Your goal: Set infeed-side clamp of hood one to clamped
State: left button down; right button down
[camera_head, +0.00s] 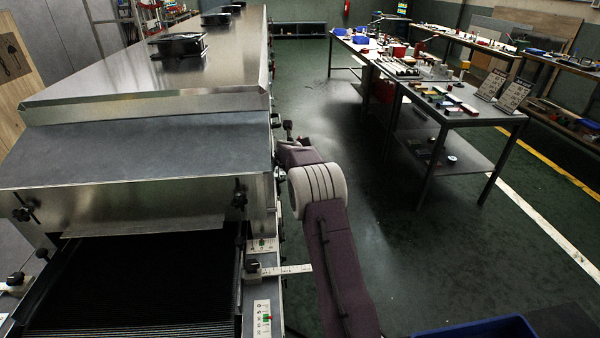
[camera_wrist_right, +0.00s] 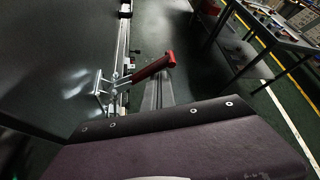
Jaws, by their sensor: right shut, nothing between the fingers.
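In the right wrist view a toggle clamp with a red handle (camera_wrist_right: 153,68) sits on the side of the dryer hood (camera_wrist_right: 60,70). Its silver linkage (camera_wrist_right: 104,88) lies against the hood side, and the handle sticks out to the right and slightly up in the picture. My right gripper (camera_wrist_right: 154,113) is shut and empty, below the clamp in that view and apart from the handle. In the head view my right arm reaches along the right side of the hood (camera_head: 130,150); the clamp cannot be made out there. My left gripper is not in view.
A dark conveyor belt (camera_head: 130,285) runs under the hood front. Black knobs and scales (camera_head: 263,246) line its right side. A workbench (camera_head: 455,108) with several small items stands to the right. A blue bin (camera_head: 480,328) is at the bottom. Green floor between is clear.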

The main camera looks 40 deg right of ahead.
jog(key=shift+r, duration=0.15)
jog(key=s+d+r+p, duration=0.4)
jog(key=s+r, duration=0.6)
jog(key=s, duration=0.1)
jog(key=shift+d+r, duration=0.2)
jog(key=shift+r, duration=0.15)
jog(key=shift+f, duration=0.1)
